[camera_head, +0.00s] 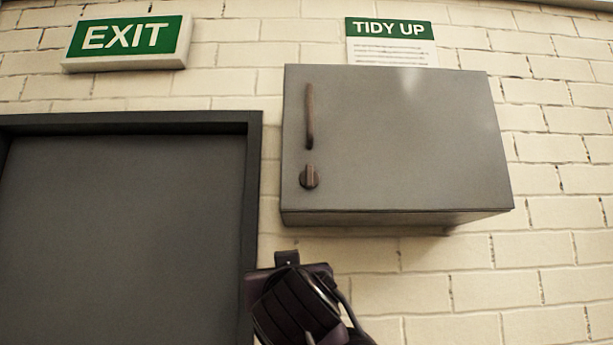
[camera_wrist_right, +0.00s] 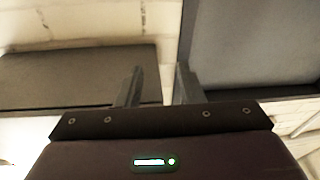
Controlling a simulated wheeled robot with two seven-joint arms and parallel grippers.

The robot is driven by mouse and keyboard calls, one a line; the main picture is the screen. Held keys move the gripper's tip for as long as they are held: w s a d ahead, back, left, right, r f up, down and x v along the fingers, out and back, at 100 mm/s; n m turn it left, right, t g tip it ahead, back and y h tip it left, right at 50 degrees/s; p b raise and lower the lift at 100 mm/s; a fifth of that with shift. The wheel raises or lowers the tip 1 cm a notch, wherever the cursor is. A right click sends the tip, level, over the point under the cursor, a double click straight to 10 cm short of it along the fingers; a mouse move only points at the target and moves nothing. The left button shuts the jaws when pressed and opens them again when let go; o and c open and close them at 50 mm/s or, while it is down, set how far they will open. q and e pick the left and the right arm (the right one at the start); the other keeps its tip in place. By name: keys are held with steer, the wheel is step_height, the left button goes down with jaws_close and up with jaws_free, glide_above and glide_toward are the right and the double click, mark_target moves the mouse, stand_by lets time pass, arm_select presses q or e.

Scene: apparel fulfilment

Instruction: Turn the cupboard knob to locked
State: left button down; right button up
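The grey cupboard (camera_head: 410,140) hangs on the wall with its door shut. Its round brown knob (camera_head: 309,177) is at the door's lower left, with the raised grip standing about upright. My right gripper (camera_head: 287,258) is below the cupboard's lower left corner, apart from the knob. In the right wrist view its two fingers (camera_wrist_right: 158,86) stand apart with nothing between them. That view seems upside down; a dark panel at left, probably the cupboard's underside (camera_wrist_right: 75,78), shows there, but the knob does not. My left gripper is out of view.
A brown bar handle (camera_head: 310,115) stands out above the knob. A dark door (camera_head: 120,240) with a raised frame (camera_head: 252,200) is to the left. An EXIT sign (camera_head: 126,37) and a TIDY UP notice (camera_head: 390,40) are above. The space in front of the knob is clear.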

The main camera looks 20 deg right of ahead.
mark_target(310, 175)
steer(key=s+d+r+m+t+h, duration=0.1)
steer(key=s+r, duration=0.3)
steer(key=r, duration=0.3)
steer(key=s+d+r+m+t+h, duration=0.1)
steer(key=s+r+h, duration=0.15)
steer(key=r, duration=0.35)
steer(key=shift+y, duration=0.35)
steer(key=p+x, duration=0.2)
steer(key=x, duration=0.1)
steer(key=r+p+x, duration=0.1)
steer(key=p+x, duration=0.1)
steer(key=x, duration=0.1)
steer(key=shift+d+p, duration=0.1)
steer(key=shift+p, duration=0.2)
steer(key=shift+w+d+r, duration=0.1)
steer(key=shift+w+r, duration=0.05)
steer(key=shift+w, duration=0.4)
jaws_close()
